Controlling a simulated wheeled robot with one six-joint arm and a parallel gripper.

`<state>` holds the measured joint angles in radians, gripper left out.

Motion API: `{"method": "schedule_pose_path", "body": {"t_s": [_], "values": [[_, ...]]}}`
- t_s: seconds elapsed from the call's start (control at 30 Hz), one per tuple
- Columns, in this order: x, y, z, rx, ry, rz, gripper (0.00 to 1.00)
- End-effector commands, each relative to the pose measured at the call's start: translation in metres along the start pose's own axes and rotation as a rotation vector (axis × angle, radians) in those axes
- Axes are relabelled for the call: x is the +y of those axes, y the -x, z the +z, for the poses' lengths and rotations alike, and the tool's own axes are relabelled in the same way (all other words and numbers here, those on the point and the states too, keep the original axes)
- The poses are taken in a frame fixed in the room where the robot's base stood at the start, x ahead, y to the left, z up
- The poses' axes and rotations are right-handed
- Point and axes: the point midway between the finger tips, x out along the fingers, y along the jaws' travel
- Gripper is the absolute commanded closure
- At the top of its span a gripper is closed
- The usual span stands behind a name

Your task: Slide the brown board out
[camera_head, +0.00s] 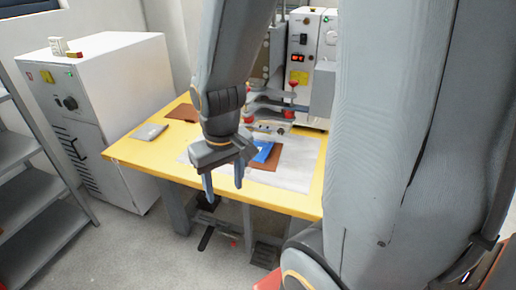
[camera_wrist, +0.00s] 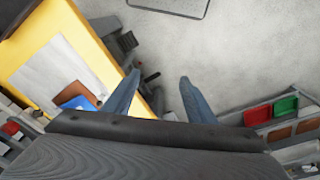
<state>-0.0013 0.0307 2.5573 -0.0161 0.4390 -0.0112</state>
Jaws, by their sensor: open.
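A brown board (camera_head: 292,160) lies flat on the pale grey mat of the yellow table, below the welding machine. A blue piece (camera_head: 264,152) rests on or against it and covers part of it. My arm hides its left side. In the wrist view the brown board (camera_wrist: 76,94) and the blue piece (camera_wrist: 78,104) show at the left, outside the fingers. My gripper (camera_head: 224,190) is open and empty, pointing down in front of the table's front edge. Its fingers (camera_wrist: 160,80) also show apart in the wrist view, with floor between them.
Another brown sheet (camera_head: 183,113) and a grey packet (camera_head: 150,132) lie at the table's left. The welding machine (camera_head: 305,55) stands at the back. A white cabinet (camera_head: 110,100) stands left. Red (camera_wrist: 257,115) and green (camera_wrist: 286,105) bins show in the wrist view. Pedals lie below the table.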

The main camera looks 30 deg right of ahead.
Motion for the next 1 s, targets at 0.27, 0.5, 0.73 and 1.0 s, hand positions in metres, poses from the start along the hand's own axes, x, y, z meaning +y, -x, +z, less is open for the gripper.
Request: {"method": "schedule_pose_path", "body": {"t_s": [0.27, 0.5, 0.73, 1.0], "values": [[0.045, -0.054, -0.027, -0.061, 0.550, 0.164, 0.38], [0.108, -0.108, -0.086, -0.198, 1.286, 0.381, 0.38], [0.139, -0.144, -0.148, -0.350, 1.868, 0.552, 0.38], [0.146, -0.157, -0.181, -0.437, 2.141, 0.640, 0.38]]}}
